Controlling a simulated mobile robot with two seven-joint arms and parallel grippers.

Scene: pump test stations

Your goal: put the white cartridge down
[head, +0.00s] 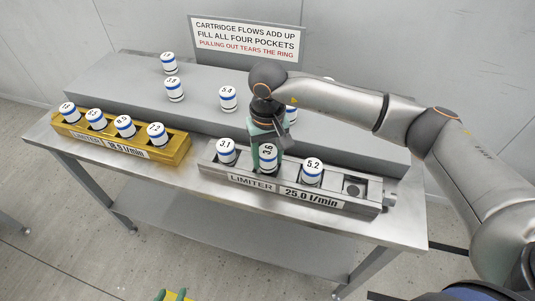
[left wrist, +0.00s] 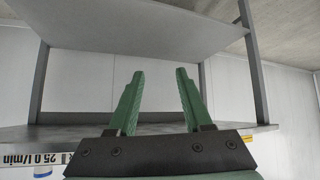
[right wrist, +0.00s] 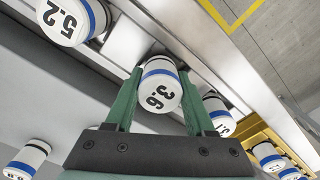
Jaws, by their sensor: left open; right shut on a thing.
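The white cartridge marked 3.6 (head: 268,158), with a blue band, is between the fingers of my right gripper (head: 266,140). It is at the second pocket from the left of the grey 25.0 l/min limiter block (head: 375,206). I cannot tell whether its base rests on the pocket floor. The right wrist view also shows this cartridge (right wrist: 160,88), with a green finger on each side. Cartridge 3.1 (head: 227,151) stands to its left and cartridge 5.2 (head: 312,172) to its right. My left gripper (head: 175,295) is open and empty, low at the front, away from the bench.
The block's rightmost pocket (head: 355,187) is empty. A yellow limiter block (head: 181,151) holding several cartridges stands at the left. More cartridges, including 5.4 (head: 228,98), stand on the raised grey shelf (head: 202,80) behind. A sign (head: 246,40) is at the back.

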